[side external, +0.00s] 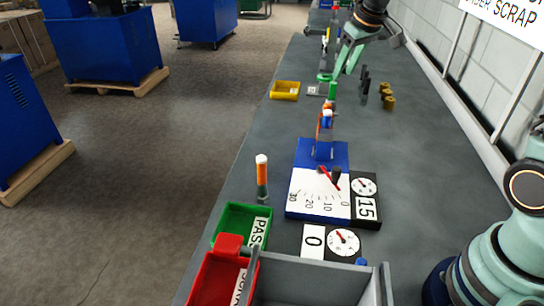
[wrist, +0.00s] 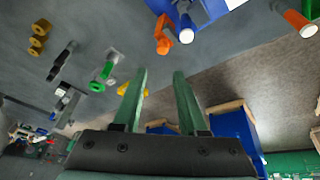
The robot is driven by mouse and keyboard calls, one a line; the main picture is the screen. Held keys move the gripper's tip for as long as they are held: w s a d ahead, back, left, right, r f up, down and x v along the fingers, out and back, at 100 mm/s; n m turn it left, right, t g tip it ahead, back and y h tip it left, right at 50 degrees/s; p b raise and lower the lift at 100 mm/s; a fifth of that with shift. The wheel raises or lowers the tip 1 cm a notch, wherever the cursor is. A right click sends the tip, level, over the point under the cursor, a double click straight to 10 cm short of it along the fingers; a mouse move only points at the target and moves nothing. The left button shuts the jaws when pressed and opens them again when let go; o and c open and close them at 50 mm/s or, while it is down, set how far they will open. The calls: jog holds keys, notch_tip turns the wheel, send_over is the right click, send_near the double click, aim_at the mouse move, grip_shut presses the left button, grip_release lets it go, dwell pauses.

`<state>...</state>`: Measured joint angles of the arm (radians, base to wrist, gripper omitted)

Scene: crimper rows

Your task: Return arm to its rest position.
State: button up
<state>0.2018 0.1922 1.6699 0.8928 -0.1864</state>
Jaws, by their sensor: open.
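My gripper (side external: 344,73) is high in the side external view, over the bench beyond the blue-backed gauge stand (side external: 322,153). In the wrist view my gripper (wrist: 159,73) shows two teal fingers spread apart with nothing between them. The jaws are open and empty. No object touches the fingertips. My arm's base is at the lower right of the side external view, and part of the arm between base and gripper is outside the picture.
An orange-handled tool (side external: 262,178) stands left of the gauge stand. A green bin (side external: 228,222), a red bin (side external: 213,278) and a grey tray (side external: 310,278) are in front. A wall runs along the right.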

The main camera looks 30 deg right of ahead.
jog(key=s+a, duration=0.5)
jog(key=s, duration=0.4)
jog(key=s+a+t+y, duration=0.1)
jog(key=s+a, duration=0.3)
jog(key=s, duration=0.6)
jog(key=shift+s+a, duration=0.25)
jog(key=shift+a, duration=0.15)
